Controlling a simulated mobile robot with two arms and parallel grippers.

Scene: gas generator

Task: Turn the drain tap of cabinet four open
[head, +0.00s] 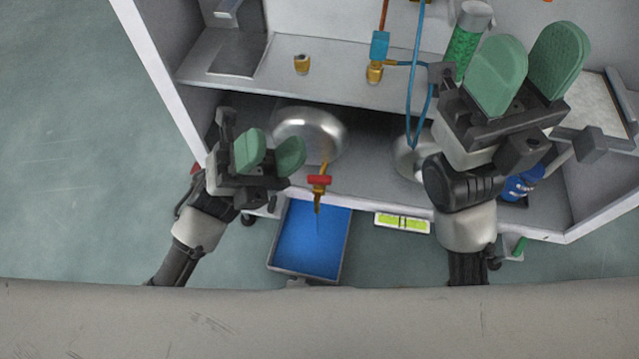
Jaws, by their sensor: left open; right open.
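A brass drain tap with a red handle (319,180) sticks out from the front of a shiny metal vessel (309,131) on the cabinet's lower shelf. The red handle lies crosswise to the brass body. A thin dark line runs down from the spout over a blue tray (344,244); I cannot tell whether it is liquid. My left gripper (270,152) is open and empty, left of the tap and apart from it. My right gripper (530,72) is open and empty, high at the right, in front of the cabinet's right part. No cabinet number is readable.
The white cabinet (165,75) has an upper shelf with a brass fitting (302,64), a blue hose (414,80) and a green-filled cylinder (464,45). A yellow-green level (403,222) is at the lower front edge. A blue bottle (520,186) stands at right. Floor at left is clear.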

